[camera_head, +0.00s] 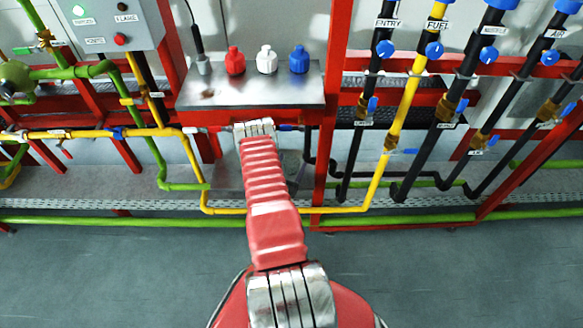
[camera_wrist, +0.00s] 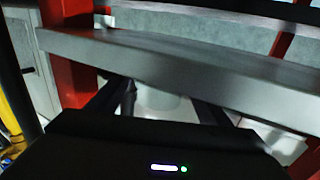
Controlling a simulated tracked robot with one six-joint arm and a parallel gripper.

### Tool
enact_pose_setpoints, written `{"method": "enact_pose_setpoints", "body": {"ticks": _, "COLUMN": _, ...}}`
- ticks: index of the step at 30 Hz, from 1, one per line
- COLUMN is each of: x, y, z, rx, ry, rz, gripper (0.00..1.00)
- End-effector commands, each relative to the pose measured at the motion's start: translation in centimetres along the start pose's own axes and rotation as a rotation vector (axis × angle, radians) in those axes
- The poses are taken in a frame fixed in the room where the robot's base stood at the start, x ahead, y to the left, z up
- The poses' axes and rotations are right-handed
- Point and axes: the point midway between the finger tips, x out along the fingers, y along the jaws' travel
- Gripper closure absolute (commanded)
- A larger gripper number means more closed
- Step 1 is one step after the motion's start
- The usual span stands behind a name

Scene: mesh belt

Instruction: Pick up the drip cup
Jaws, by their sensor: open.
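In the wrist view, my gripper (camera_wrist: 163,95) is open, with one dark finger on each side and the fingertips partly hidden by a grey metal ledge (camera_wrist: 190,68). A pale rounded thing, likely the drip cup (camera_wrist: 166,104), shows between the fingers below this ledge. Its top is hidden by the ledge, and I cannot tell whether the fingers touch it. In the head view, my red arm reaches forward to the front of the metal shelf (camera_head: 245,92), and the gripper itself cannot be made out. The cup is not clear there either.
Red, white and blue bottles (camera_head: 267,60) stand on the shelf above. A yellow pipe (camera_head: 180,135) and green pipes (camera_head: 165,172) run left of the arm. A red post (camera_head: 330,110) and valved pipes (camera_head: 405,105) stand to the right. The grey floor (camera_head: 120,265) in front is clear.

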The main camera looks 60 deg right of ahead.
Motion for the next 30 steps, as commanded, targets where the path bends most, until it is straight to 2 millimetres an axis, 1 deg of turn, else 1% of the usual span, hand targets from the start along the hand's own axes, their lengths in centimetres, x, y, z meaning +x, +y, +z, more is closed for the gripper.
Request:
{"method": "enact_pose_setpoints", "body": {"ticks": 13, "x": -0.03, "y": 0.03, "z": 0.00, "rx": 0.000, "ry": 0.000, "rz": 0.001, "gripper": 0.28}}
{"method": "enact_pose_setpoints", "body": {"ticks": 30, "x": -0.04, "y": 0.02, "z": -0.01, "rx": 0.000, "ry": 0.000, "rz": 0.001, "gripper": 0.68}}
